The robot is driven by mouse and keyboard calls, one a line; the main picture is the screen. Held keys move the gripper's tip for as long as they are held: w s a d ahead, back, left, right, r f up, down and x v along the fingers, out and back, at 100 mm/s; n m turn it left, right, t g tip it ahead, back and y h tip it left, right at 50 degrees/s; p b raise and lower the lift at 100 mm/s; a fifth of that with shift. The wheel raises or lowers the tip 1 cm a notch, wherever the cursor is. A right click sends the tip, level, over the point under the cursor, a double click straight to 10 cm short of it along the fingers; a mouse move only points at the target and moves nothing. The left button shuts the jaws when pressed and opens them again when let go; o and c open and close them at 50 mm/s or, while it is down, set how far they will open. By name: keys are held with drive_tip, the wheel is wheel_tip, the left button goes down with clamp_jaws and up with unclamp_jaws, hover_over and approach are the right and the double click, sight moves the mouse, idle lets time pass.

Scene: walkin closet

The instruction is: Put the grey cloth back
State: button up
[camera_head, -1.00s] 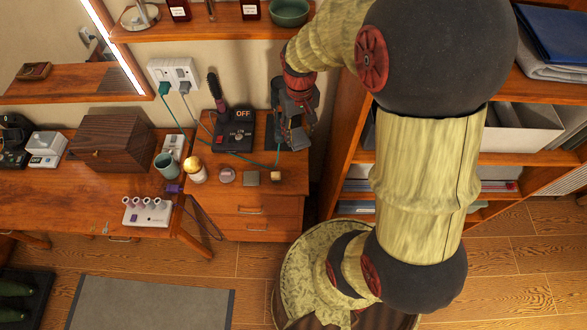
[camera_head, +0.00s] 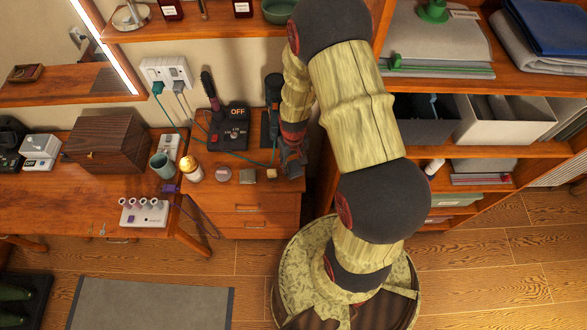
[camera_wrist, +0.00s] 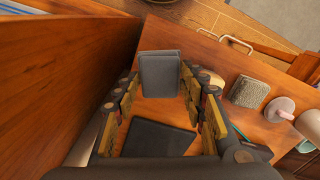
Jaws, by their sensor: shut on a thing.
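The grey cloth (camera_wrist: 160,76) looks like a small folded block between my fingertips in the wrist view. My gripper (camera_wrist: 158,82) is shut on it, with one finger on each side. In the head view my gripper (camera_head: 292,163) is low over the right end of the wooden drawer desk (camera_head: 247,205), beside the shelf unit's side panel. The cloth is hard to make out there. I cannot tell whether its lower edge touches the desk top. A dark flat pad (camera_wrist: 158,138) lies on the desk below my fingers.
A black upright device (camera_head: 273,92) and a box marked OFF (camera_head: 230,130) stand behind. The wooden panel (camera_wrist: 60,75) is close on the wrist view's left.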

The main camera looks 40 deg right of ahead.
sight(294, 167)
wheel_tip(294, 167, down, 3)
drive_tip(key=shift+f, duration=0.45)
drive_tip(key=shift+c, duration=1)
drive_tip(key=o, duration=1.2)
